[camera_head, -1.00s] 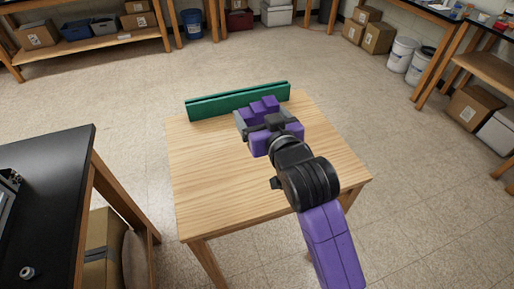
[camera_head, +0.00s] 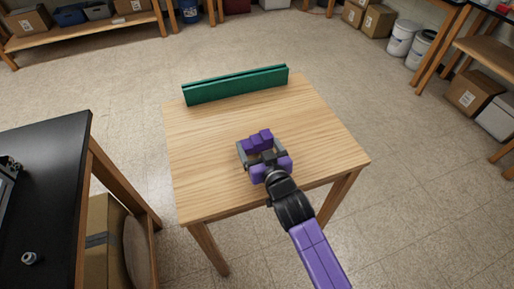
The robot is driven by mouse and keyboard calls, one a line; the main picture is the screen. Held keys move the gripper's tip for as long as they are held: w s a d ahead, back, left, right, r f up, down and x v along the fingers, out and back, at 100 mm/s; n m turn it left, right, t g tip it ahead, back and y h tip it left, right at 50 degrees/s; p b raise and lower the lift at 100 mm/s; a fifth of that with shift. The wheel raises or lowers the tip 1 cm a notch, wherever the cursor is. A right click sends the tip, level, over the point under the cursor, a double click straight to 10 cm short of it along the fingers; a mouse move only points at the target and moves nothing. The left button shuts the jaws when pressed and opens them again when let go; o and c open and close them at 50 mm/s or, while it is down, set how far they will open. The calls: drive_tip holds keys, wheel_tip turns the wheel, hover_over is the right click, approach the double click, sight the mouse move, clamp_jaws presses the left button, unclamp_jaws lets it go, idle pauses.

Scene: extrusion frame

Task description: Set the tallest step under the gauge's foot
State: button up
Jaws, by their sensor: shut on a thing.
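My gripper (camera_head: 262,154) is over the front middle of the wooden table, its grey fingers shut on a purple stepped block (camera_head: 258,139). The block's steps face up and climb toward the right. Whether the block touches the tabletop is hard to tell. I cannot make out a gauge or its foot for certain. Part of a dark device (camera_head: 8,172) shows at the left edge, on the black bench, cut off by the frame.
A long green bar (camera_head: 236,85) stands along the back of the wooden table (camera_head: 205,165). The tabletop between is clear. A black bench (camera_head: 55,190) with a small grey round part (camera_head: 29,258) is at the left. Boxes and buckets stand farther off on the floor.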

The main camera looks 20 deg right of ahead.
drive_tip(key=shift+f, duration=0.9)
drive_tip(key=shift+f, duration=0.15)
drive_tip(key=o, duration=1.4)
drive_tip(key=shift+r, duration=0.2)
drive_tip(key=s, duration=0.4)
drive_tip(key=s+r, duration=0.1)
drive_tip(key=s, duration=0.3)
drive_tip(key=s+r, duration=0.1)
drive_tip(key=s, duration=0.2)
drive_tip(key=shift+s+r+b, duration=0.15)
drive_tip(key=shift+s+b, duration=0.15)
drive_tip(key=shift+s, duration=0.1)
